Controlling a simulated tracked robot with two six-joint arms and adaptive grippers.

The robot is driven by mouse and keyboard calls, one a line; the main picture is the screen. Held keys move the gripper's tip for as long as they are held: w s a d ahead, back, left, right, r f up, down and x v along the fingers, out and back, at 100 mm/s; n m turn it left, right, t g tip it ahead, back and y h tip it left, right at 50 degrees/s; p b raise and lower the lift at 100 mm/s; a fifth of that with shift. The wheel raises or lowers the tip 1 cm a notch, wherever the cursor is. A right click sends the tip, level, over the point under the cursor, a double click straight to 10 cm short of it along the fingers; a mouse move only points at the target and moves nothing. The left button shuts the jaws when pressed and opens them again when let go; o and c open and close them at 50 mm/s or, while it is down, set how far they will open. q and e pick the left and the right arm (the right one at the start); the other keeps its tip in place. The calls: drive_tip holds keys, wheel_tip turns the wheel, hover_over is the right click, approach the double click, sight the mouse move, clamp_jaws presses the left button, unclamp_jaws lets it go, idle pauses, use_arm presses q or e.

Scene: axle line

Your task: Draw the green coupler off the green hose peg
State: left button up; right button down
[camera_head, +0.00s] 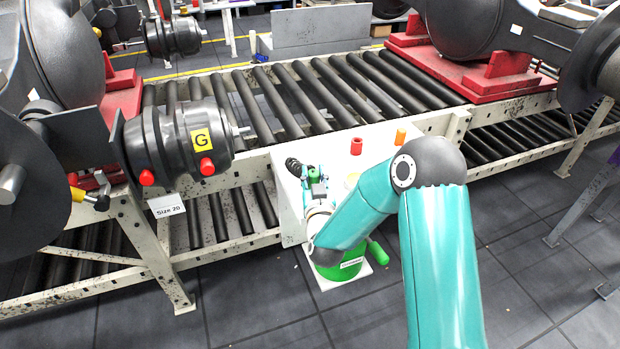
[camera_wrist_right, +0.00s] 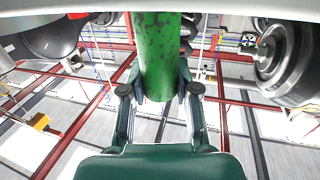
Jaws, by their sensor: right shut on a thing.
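My right gripper (camera_head: 317,190) is over the white stand beside the roller line, partly hidden by my teal forearm. In the right wrist view its two fingers (camera_wrist_right: 160,90) are shut on the green coupler (camera_wrist_right: 160,50), a scuffed green cylinder that runs up out of the picture. In the head view, a bit of green (camera_head: 313,172) shows at the fingers, too small to make out clearly. I cannot make out the green hose peg, nor tell whether the coupler is still around it. My left gripper is not in view.
A red cylinder (camera_head: 356,146) and an orange one (camera_head: 400,136) stand on the white stand (camera_head: 375,142). A black coiled piece (camera_head: 294,166) is left of the gripper. A red cradle (camera_head: 485,82) is at right.

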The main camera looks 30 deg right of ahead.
sight(314, 171)
wheel_tip(314, 171, up, 20)
drive_tip(key=p, duration=0.1)
idle(0.5)
